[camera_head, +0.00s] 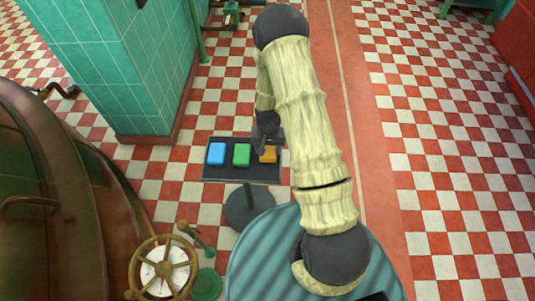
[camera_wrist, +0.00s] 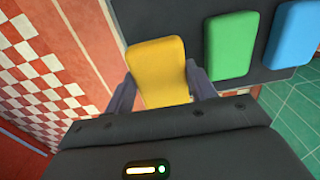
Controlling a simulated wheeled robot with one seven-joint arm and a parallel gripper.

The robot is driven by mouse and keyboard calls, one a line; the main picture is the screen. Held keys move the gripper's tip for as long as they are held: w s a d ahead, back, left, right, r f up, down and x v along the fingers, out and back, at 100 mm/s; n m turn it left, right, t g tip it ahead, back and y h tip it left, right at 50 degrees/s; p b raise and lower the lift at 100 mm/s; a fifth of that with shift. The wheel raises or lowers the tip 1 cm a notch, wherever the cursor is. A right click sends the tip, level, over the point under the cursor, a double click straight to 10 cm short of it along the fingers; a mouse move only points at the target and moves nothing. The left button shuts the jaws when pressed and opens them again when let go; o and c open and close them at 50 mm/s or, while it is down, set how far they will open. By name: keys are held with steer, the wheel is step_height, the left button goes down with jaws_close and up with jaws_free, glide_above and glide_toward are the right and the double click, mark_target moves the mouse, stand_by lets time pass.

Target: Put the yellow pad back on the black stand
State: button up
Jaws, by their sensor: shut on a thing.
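The yellow pad (camera_head: 268,155) is at the right end of the black stand's top (camera_head: 228,173), in line with a green pad (camera_head: 241,155) and a blue pad (camera_head: 216,153). My gripper (camera_head: 268,136) is over that end. In the wrist view my gripper (camera_wrist: 161,82) is shut on the yellow pad (camera_wrist: 157,65), one dark finger on each side. The pad's far part overlaps the black stand (camera_wrist: 192,38); its near part is hidden by my gripper. I cannot tell whether the pad rests on the stand or is held just above it.
A copper kettle (camera_head: 40,190) with a brass handwheel (camera_head: 164,268) stands at the left. A green tiled pillar (camera_head: 125,75) rises behind the stand. A ribbed blue-green round surface (camera_head: 260,262) is in front. The checkered floor (camera_head: 440,110) at the right is clear.

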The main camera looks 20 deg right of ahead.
mark_target(267, 154)
steer(key=shift+a+f, duration=0.1)
steer(key=shift+f, duration=1.75)
steer(key=shift+f, duration=0.2)
steer(key=o, duration=1)
steer(key=shift+r, duration=0.1)
step_height(267, 154, up, 12)
steer(key=shift+r, duration=0.1)
